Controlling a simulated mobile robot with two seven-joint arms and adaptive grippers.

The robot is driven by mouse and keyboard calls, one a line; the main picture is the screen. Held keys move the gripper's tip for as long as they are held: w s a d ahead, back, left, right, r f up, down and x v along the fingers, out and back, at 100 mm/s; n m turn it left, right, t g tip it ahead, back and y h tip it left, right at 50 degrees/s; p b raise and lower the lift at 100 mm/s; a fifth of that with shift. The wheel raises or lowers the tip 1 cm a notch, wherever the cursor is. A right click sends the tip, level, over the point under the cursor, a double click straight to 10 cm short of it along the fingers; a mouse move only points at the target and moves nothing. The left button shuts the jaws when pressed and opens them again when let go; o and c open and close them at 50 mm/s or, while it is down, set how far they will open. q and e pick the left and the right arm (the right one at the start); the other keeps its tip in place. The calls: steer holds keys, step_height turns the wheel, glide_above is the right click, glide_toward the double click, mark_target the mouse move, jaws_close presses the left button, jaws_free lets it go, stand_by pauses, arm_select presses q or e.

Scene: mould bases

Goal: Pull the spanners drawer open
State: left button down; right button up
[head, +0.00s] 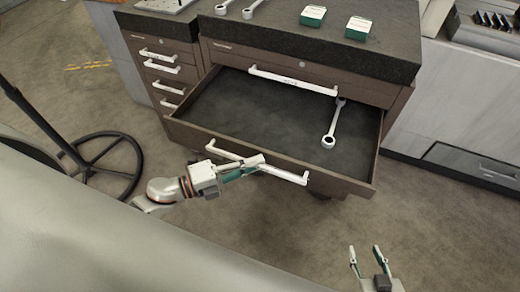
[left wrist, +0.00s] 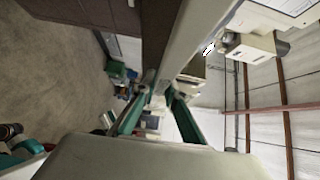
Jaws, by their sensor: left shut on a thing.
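The spanners drawer (head: 240,114) is a brown drawer pulled well out of the cabinet, with a dark lining. One spanner (head: 331,128) lies in it at the right side. Its white bar handle (head: 285,173) runs along the drawer front. My left gripper (head: 256,163) is shut on the handle near its middle. In the left wrist view the gripper's green fingers (left wrist: 158,101) close at the pale handle bar (left wrist: 190,40). My right gripper (head: 366,256) is at the bottom right of the head view, fingers apart and empty, away from the drawer.
The dark cabinet top (head: 385,48) carries two green-and-white boxes (head: 313,16) and more spanners (head: 250,8). A closed drawer with a white handle (head: 292,80) sits above the open one. A black ring-based stand (head: 105,196) is at the left. Floor in front is clear.

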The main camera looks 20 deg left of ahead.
arm_select(q)
steer(key=shift+s+a, duration=0.1)
steer(key=shift+s, duration=2.6)
steer(key=c, duration=2)
jaws_free()
steer(key=shift+c, duration=0.2)
steer(key=shift+a, duration=0.1)
steer(key=v, duration=1.2)
